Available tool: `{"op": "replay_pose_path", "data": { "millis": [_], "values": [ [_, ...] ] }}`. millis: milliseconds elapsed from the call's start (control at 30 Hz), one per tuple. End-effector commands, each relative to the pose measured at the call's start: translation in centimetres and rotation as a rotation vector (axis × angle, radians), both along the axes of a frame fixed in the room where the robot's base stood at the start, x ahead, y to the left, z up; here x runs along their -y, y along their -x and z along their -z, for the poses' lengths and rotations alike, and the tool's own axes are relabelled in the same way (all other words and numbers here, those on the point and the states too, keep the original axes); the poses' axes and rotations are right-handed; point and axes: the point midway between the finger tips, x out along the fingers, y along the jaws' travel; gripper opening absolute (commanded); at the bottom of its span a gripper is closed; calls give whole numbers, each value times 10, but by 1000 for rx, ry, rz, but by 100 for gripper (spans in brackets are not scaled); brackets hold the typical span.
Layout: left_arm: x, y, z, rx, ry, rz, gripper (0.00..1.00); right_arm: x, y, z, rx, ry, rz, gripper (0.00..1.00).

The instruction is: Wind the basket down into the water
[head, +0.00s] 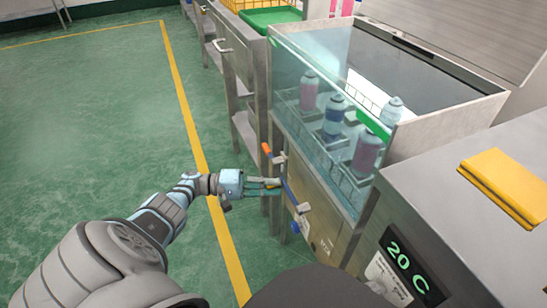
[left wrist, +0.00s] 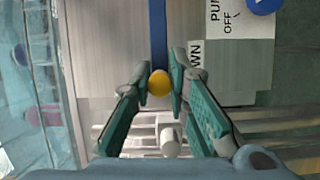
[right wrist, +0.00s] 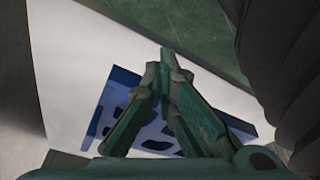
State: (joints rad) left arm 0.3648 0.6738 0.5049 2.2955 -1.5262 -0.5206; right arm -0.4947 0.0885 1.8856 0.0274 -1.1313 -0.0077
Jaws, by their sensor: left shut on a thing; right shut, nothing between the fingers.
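The glass-walled tank (head: 288,62) stands right of centre in the head view. In it a wire basket (head: 345,178) holds several upright aerosol cans (head: 333,114). Their tops reach about the tank's rim; I cannot make out the water line. My left gripper (head: 277,184) is at the tank's steel front, shut on a yellow knob (left wrist: 159,83) at the end of a blue crank arm (left wrist: 158,38). The knob sits between the fingertips in the left wrist view. My right gripper (right wrist: 166,58) is shut and empty, seen only in the right wrist view.
An orange-handled lever (head: 266,149) is just above my left gripper. A blue round knob (head: 295,227) sits below it. A cabinet with a "20 C" display (head: 408,265) and a yellow cloth (head: 506,183) stands at right. A blue piece (right wrist: 150,120) lies below my right gripper.

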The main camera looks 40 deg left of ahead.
Motion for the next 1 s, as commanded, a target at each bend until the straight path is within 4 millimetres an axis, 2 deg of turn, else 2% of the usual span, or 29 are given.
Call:
{"op": "replay_pose_path", "data": {
  "millis": [467,500,600,633,1000],
  "values": [
    [-1,7,3,-8,18,-8,0,0,-1,1,5,0,1,0],
    [-1,7,3,-8,18,-8,17,0,-1,1,4,0,1,0],
    [-3,8,3,-7,17,-11,33,0,-1,1,4,0,1,0],
    [-3,8,3,-7,17,-12,35,0,-1,1,3,0,1,0],
    [-7,9,-2,-7,12,-16,35,-1,1,2,-1,-4,3,0]
  ]
}}
